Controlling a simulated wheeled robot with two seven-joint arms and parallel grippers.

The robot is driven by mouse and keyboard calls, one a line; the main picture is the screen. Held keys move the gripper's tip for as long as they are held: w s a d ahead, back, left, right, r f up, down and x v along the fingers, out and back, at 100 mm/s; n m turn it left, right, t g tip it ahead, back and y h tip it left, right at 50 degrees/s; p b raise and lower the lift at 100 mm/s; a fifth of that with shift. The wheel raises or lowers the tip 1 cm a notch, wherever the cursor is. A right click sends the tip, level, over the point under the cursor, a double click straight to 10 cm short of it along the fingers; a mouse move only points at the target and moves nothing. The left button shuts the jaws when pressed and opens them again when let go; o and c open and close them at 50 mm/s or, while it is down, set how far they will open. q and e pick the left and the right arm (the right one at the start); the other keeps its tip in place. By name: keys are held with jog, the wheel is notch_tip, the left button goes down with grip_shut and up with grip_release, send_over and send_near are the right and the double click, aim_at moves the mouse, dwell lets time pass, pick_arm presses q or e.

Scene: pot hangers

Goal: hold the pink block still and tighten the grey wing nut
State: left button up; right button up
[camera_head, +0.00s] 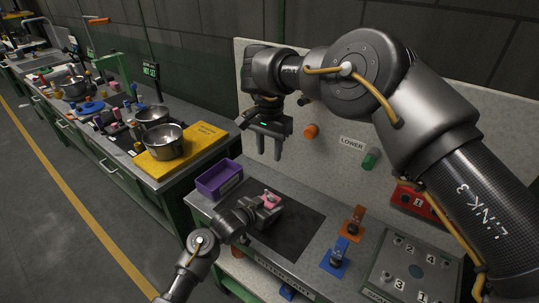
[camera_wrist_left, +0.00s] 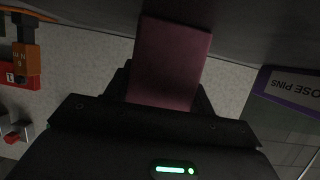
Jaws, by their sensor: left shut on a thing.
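The pink block (camera_head: 270,198) is on the dark mat (camera_head: 293,222) of the workbench, partly hidden by my left gripper. My left gripper (camera_head: 267,204) is shut on it, coming in from the lower left. In the left wrist view the pink block (camera_wrist_left: 172,62) looks dark mauve and sits between the jaws. My right gripper (camera_head: 269,150) hangs above and behind the block, fingers pointing down with an empty gap between them. It is well apart from the block. I cannot make out the grey wing nut in either view.
A purple bin (camera_head: 219,176) stands behind and left of the block; its "LOOSE PINS" label (camera_wrist_left: 293,83) shows in the wrist view. An orange stand (camera_head: 353,222) and a blue stand (camera_head: 336,260) are to the right, beside a numbered panel (camera_head: 410,272). A speckled board (camera_head: 330,115) rises behind.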

pick_arm(q)
jog(key=o, duration=1.5)
